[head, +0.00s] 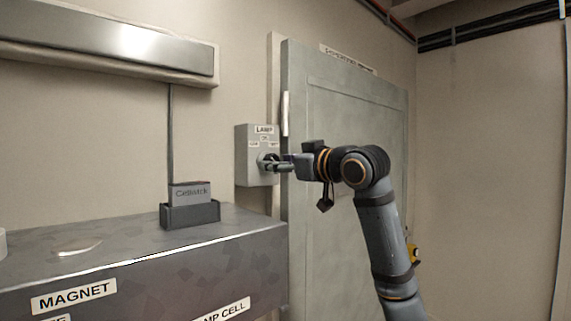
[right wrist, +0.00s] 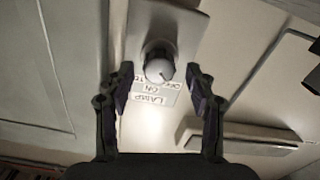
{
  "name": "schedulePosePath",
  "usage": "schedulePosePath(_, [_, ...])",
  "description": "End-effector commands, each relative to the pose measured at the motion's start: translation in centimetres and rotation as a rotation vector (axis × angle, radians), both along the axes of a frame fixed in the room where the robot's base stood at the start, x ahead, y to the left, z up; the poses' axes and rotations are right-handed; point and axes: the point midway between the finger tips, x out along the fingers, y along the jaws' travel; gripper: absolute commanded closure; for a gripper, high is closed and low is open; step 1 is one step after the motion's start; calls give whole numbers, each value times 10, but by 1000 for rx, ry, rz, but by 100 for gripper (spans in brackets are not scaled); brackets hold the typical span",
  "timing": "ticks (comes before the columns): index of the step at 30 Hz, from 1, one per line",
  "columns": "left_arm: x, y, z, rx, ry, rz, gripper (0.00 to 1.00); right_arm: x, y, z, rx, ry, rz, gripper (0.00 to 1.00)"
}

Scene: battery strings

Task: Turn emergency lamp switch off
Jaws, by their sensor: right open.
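The lamp switch box (head: 243,158) is a grey box on the wall, labelled LAMP, left of the grey door. I cannot tell surely which label the knob's mark points to. My right gripper (right wrist: 160,84) is open, its fingers on either side of the knob with gaps showing. In the head view the right gripper (head: 272,164) is at the box front and hides the knob. My left gripper is out of view.
The long lamp fixture (head: 110,42) is on the wall at upper left. Below it, a dark cabinet (head: 200,255) carries a CellWick box (head: 190,192) in a holder. The door (head: 345,130) with its pale handle (head: 285,113) is close beside the switch box.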

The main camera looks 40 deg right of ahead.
Motion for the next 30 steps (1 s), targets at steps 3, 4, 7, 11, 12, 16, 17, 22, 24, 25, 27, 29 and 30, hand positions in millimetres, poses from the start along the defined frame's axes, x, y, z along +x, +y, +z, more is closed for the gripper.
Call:
schedulePosePath(3, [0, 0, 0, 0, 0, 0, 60, -21, -3, -1, -6, 2, -6, 44])
schedulePosePath(4, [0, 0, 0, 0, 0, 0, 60, -25, -4, 0, -5, 1, -6, 44])
schedulePosePath(7, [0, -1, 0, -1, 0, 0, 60, -35, -4, 0, -4, 1, -4, 44])
schedulePosePath(11, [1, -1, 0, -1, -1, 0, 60, -42, -4, 0, -1, 2, -1, 44])
schedulePosePath(12, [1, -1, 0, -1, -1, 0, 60, -43, -3, 0, -1, 2, 0, 44])
schedulePosePath(16, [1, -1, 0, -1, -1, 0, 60, -43, -3, 0, 0, 1, 1, 44])
schedulePosePath(17, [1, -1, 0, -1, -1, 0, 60, -43, -3, 0, 0, 1, 1, 44])
schedulePosePath(22, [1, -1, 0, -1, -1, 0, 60, -43, -3, 0, 0, 1, 0, 44])
schedulePosePath(24, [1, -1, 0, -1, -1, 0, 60, -43, -3, 0, 0, 1, 0, 44])
schedulePosePath(25, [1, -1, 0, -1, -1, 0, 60, -43, -3, 0, 0, 1, 0, 44])
schedulePosePath(27, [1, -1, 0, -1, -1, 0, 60, -43, -3, 0, 0, 1, 0, 44])
schedulePosePath(29, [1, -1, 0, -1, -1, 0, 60, -43, -3, 0, 0, 1, 0, 44])
schedulePosePath(30, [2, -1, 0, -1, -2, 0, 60, -43, -3, 0, 0, 1, 0, 44])
